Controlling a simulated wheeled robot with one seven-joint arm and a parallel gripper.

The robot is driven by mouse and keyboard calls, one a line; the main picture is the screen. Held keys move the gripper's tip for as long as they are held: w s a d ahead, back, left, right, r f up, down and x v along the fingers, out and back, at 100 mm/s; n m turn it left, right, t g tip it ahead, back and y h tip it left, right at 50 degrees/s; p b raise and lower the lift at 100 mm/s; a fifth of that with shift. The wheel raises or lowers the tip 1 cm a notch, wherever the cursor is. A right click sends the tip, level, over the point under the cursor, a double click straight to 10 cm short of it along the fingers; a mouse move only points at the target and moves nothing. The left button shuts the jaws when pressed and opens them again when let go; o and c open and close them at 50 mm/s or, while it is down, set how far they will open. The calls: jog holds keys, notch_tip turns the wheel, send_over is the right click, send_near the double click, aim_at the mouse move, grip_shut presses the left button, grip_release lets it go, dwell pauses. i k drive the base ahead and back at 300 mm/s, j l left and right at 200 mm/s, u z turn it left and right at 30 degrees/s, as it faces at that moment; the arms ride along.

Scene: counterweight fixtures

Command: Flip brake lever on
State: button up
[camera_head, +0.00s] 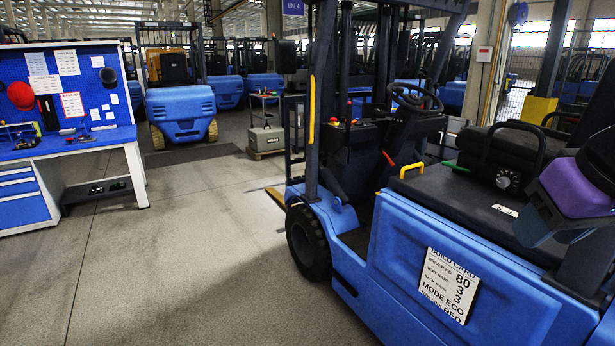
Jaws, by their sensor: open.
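The blue forklift (395,250) stands at the right with its open operator side towards me. A thin lever with a red grip (388,158) slants up beside the front panel, below the steering wheel (412,97). A short green-tipped handle (456,167) lies near the seat (500,152). No label shows which of them is the brake lever, and its on or off position is not readable.
A blue workbench (65,150) stands at the left, and another blue truck (180,112) behind. The grey floor between is clear.

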aim_at(348, 106)
jog(key=i+j+z, duration=0.1)
jog(key=i, duration=1.1)
jog(key=i+j+z, duration=0.3)
jog(key=i+j, duration=1.55)
jog(key=j, duration=0.15)
